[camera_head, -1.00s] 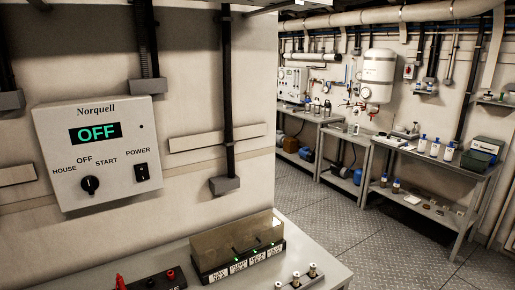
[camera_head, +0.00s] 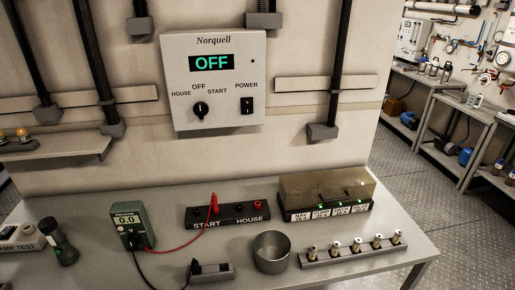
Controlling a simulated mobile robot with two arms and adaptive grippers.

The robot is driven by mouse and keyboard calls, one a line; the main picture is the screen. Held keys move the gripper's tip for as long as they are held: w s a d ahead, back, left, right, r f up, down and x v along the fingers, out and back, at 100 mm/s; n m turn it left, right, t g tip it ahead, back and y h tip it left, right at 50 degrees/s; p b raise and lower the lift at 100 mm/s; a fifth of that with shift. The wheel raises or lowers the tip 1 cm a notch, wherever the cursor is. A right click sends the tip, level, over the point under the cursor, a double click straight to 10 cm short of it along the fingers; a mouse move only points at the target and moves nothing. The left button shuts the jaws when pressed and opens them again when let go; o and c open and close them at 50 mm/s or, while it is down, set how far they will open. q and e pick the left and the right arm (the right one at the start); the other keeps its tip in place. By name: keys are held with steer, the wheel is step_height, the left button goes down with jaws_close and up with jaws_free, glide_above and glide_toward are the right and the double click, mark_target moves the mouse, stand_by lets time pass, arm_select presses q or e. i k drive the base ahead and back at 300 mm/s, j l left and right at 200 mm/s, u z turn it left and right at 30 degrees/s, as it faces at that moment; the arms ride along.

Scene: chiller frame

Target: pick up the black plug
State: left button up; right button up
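A black plug (camera_head: 194,267) stands upright at the left end of a small grey block (camera_head: 218,273) near the front of the bench. A black lead runs down from the green multimeter (camera_head: 131,226), which reads 0.0, and curves toward the plug. A red plug (camera_head: 214,202) stands at the black terminal strip (camera_head: 228,216) marked START and HOUSE, with a red lead back to the meter. Neither of my grippers is in view.
A round metal cup (camera_head: 271,252) stands right of the grey block, beside a rack of several small metal-topped parts (camera_head: 352,251). A clear-covered fuse box (camera_head: 326,194) is behind. The wall panel (camera_head: 214,82) reads OFF.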

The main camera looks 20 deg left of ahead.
mark_target(196, 269)
steer(key=u, duration=1.2)
